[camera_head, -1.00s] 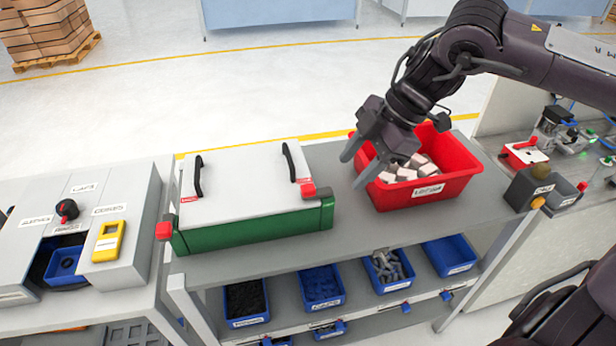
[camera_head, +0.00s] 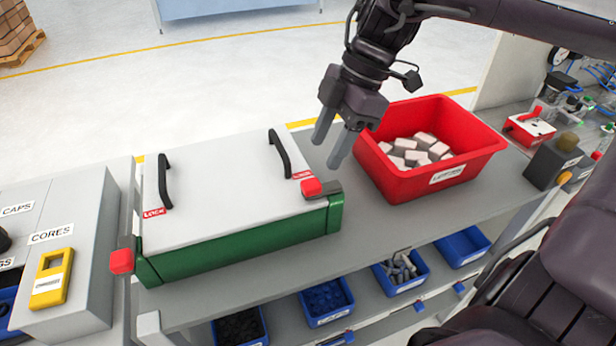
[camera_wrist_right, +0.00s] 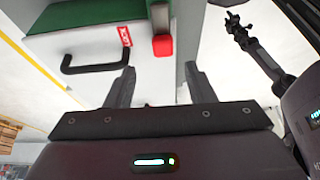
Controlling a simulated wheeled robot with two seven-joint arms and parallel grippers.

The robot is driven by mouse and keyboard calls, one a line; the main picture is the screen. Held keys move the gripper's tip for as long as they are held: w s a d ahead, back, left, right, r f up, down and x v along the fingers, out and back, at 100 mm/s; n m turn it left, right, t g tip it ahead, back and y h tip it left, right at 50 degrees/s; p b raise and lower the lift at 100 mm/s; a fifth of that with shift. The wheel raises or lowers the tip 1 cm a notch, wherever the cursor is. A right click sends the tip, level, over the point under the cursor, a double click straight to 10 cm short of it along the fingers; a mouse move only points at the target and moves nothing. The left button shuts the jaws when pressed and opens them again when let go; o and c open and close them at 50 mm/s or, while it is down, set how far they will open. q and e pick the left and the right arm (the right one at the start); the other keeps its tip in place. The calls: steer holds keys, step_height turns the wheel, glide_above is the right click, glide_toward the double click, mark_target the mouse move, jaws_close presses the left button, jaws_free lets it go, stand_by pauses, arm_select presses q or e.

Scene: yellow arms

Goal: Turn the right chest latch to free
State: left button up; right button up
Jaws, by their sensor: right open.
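The green chest (camera_head: 240,243) with a white lid (camera_head: 225,190) stands closed on the grey bench. The right chest latch (camera_head: 312,187) is a red-ended grey bar at the lid's right front corner, lying sideways across the edge. It shows in the right wrist view (camera_wrist_right: 162,46) above the fingertips. My right gripper (camera_head: 330,147) is open and empty, behind and above this latch, apart from it; its two fingers also show in the right wrist view (camera_wrist_right: 160,78). The left latch (camera_head: 122,261) sticks out past the front left corner. The head view does not show my left gripper.
A red bin (camera_head: 470,165) of pale blocks stands right of the chest, close to my right gripper. Two black handles (camera_head: 280,153) rise from the lid. Blue bins (camera_head: 325,302) sit on the shelf below. A grey console (camera_head: 75,215) stands at left.

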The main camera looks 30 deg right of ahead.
mark_target(312, 183)
steer(key=x, duration=0.6)
steer(key=shift+s+a+p, duration=0.1)
steer(key=shift+s+p, duration=0.15)
steer(key=shift+p, duration=0.1)
steer(key=shift+w+a+f, duration=0.15)
steer(key=shift+a+f, duration=0.05)
steer(key=shift+f, duration=0.25)
steer(key=shift+c, duration=0.3)
steer(key=c, duration=0.9)
